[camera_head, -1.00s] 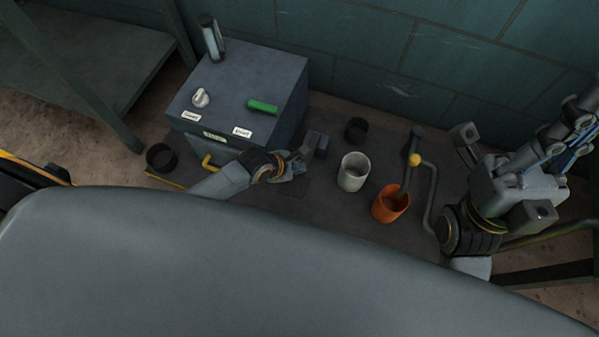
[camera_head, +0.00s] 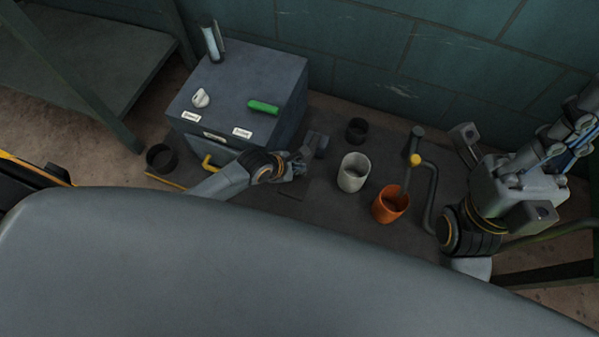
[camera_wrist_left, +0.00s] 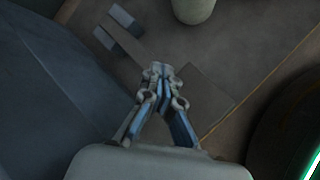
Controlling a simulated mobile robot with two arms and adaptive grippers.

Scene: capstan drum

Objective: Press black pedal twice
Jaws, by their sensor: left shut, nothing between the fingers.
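A flat dark rectangular plate, which seems to be the black pedal (camera_wrist_left: 208,94), lies on the dark mat in the left wrist view, just right of my left gripper (camera_wrist_left: 165,75). My left gripper is shut and empty, its fingers together. In the head view my left gripper (camera_head: 293,166) is low over the mat, right of the grey box. A grey block (camera_head: 317,144) shows by its fingers; I cannot tell what it belongs to. Contact with the plate cannot be told. My right gripper (camera_head: 580,120) is at the right edge, its fingertips not clear.
The grey box (camera_head: 250,82) carries a white knob (camera_head: 201,98) and a green handle (camera_head: 263,106). A white cup (camera_head: 353,172), an orange cup (camera_head: 390,204) and a crank (camera_head: 432,185) stand to the right. A wall closes the back.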

